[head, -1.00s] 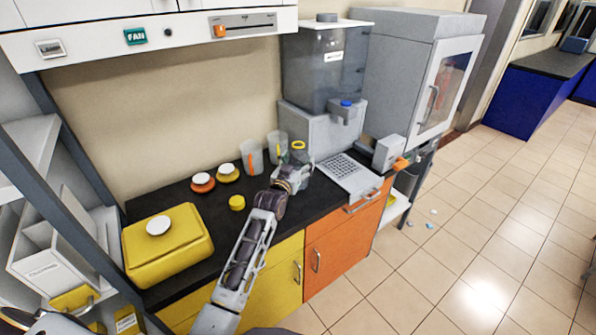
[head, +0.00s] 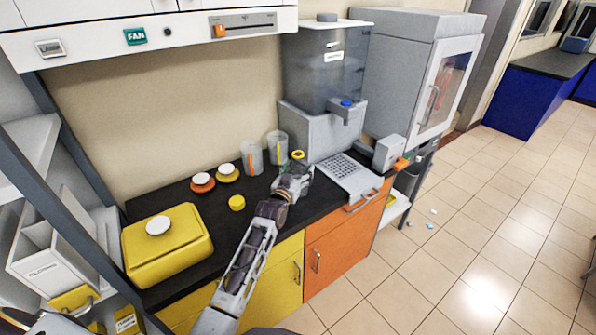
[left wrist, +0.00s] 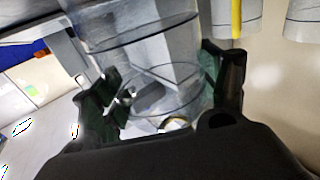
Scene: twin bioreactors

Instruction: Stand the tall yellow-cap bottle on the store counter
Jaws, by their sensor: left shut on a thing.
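The tall yellow-cap bottle shows in the head view mostly as its yellow ring-shaped top (head: 298,154); my gripper hides most of its body. In the left wrist view a clear, see-through bottle wall (left wrist: 150,45) fills the space between the fingers. My left gripper (head: 297,172) is shut on the bottle, with a finger on each side in the left wrist view (left wrist: 162,85). The gripper is over the right part of the black counter (head: 215,222). I cannot tell whether the bottle's base touches the counter. My right gripper is not in view.
Two clear cups (head: 252,157) (head: 278,146) stand behind the gripper. A grey dispenser (head: 320,128) and a keypad plate (head: 345,172) are to the right. A yellow box (head: 165,250), a small yellow cap (head: 237,202) and two white-knobbed discs (head: 202,183) (head: 228,173) lie left.

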